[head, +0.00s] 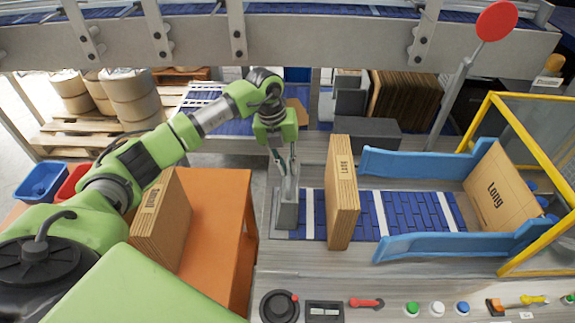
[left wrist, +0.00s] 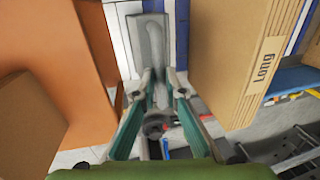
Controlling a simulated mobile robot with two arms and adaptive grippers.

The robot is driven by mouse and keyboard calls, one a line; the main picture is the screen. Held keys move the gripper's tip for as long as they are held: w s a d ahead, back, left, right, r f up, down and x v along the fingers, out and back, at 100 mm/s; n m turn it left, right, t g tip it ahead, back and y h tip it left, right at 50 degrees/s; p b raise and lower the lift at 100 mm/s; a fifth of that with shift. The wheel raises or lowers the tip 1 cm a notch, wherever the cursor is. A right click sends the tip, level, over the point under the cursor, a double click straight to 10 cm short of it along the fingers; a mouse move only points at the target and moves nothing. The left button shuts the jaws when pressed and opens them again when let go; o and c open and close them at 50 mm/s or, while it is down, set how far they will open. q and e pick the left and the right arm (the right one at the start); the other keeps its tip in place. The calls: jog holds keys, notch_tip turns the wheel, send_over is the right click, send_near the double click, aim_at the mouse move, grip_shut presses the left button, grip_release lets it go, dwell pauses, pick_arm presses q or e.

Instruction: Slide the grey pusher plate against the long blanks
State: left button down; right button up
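The grey pusher plate (head: 286,216) stands at the left end of the blue belt, and it shows beyond the fingertips in the left wrist view (left wrist: 148,40). My left gripper (head: 289,182) points down at its upright part. The fingers (left wrist: 160,78) are drawn close together and look shut on the plate's top; the exact contact is partly hidden. The long blanks (head: 341,195), a brown upright stack marked "Long", stand on the belt just right of the plate, with a gap between. They also show at the right in the left wrist view (left wrist: 235,60). My right gripper is not in view.
Blue guide rails (head: 420,165) flank the belt, with an opened "Long" carton (head: 490,195) at its right end inside a yellow frame (head: 530,115). Another brown stack (head: 160,225) stands on the orange table (head: 222,200). Buttons line the front panel (head: 390,280).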

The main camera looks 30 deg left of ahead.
pick_arm(q)
jog(key=w+d+b, duration=0.1)
jog(key=w+d, duration=0.3)
jog(key=d, duration=0.4)
jog(key=shift+b, duration=0.4)
jog(key=c, duration=2.1)
grip_release()
jog(key=shift+r, duration=0.15)
jog(key=r, duration=0.4)
jog(key=a+r, duration=0.1)
jog(key=r, duration=0.2)
jog(key=s+a+r, duration=0.1)
jog(key=r, duration=0.3)
jog(key=shift+r, duration=0.3)
